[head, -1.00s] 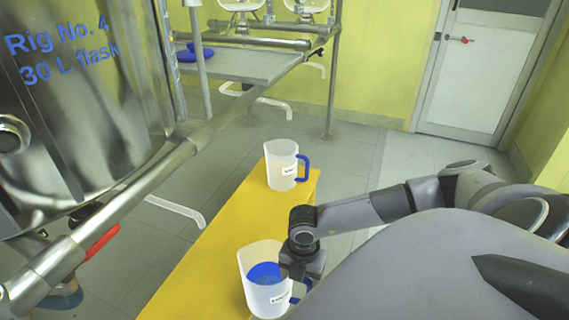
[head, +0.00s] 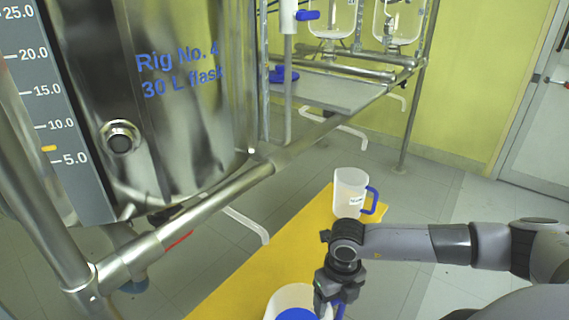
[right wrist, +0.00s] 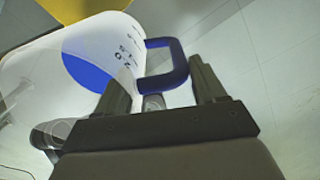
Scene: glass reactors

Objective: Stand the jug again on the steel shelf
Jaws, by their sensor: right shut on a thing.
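My right gripper (head: 332,292) is shut on the blue handle (right wrist: 165,62) of a white translucent jug (head: 283,297). This jug holds blue liquid and is cut off by the bottom edge of the head view. Its body also shows in the right wrist view (right wrist: 45,75). It is over or on the yellow bench top (head: 268,258); I cannot tell if its base touches. A second white jug (head: 349,192) with a blue handle stands upright at the bench's far end. A grey metal shelf (head: 340,93) lies behind, on a steel frame. My left gripper is out of view.
A large steel vessel (head: 190,115) marked "Rig No. 4 30 L flask" and its pipe frame (head: 215,200) fill the left. Open floor lies right of the bench.

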